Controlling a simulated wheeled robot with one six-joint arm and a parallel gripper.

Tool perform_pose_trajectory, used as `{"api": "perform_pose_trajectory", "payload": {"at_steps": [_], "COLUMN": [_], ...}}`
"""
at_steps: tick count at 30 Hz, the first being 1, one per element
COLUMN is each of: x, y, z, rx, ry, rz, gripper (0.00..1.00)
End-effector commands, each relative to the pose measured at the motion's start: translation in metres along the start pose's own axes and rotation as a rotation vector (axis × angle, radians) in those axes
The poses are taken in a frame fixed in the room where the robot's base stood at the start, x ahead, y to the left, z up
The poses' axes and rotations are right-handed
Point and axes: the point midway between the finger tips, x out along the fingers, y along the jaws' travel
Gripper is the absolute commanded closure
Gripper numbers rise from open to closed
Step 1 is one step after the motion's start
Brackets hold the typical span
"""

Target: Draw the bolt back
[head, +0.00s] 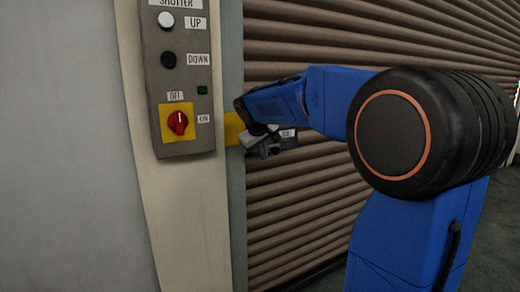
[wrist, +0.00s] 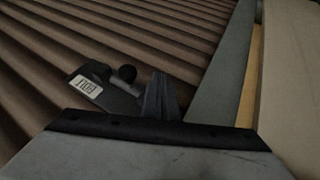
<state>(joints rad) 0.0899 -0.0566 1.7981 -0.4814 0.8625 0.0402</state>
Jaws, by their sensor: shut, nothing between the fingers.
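The bolt is a dark plate with a white label (wrist: 86,84) on the brown slatted shutter, left of the fingers in the wrist view. A round black knob (wrist: 127,73) stands up from it on a short grey rod. In the head view the bolt's label (head: 288,133) shows just right of my gripper (head: 262,145), and my gripper hides most of the bolt. My gripper (wrist: 160,97) is shut and empty, with its fingertips beside the knob, on its right in the wrist view. I cannot tell whether they touch it.
A grey control box (head: 181,75) with UP and DOWN buttons and a red rotary switch (head: 178,123) is on the post left of my gripper. A yellow plate (head: 234,128) sits on the grey door rail (head: 235,210). The shutter (head: 290,215) below my gripper is clear.

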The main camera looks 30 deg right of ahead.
Motion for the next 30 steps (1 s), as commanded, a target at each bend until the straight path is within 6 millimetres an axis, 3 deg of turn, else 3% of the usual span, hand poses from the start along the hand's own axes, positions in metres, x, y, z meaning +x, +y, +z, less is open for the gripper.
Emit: {"api": "perform_pose_trajectory", "payload": {"at_steps": [7, 23, 30], "x": [0.007, 0.011, 0.024], "y": [0.025, 0.033, 0.061], "z": [-0.002, -0.002, 0.004], "rx": [0.003, 0.002, 0.004], "ry": [0.002, 0.002, 0.0], "rz": [0.002, 0.002, 0.002], "gripper": [1.0, 1.0, 1.0]}}
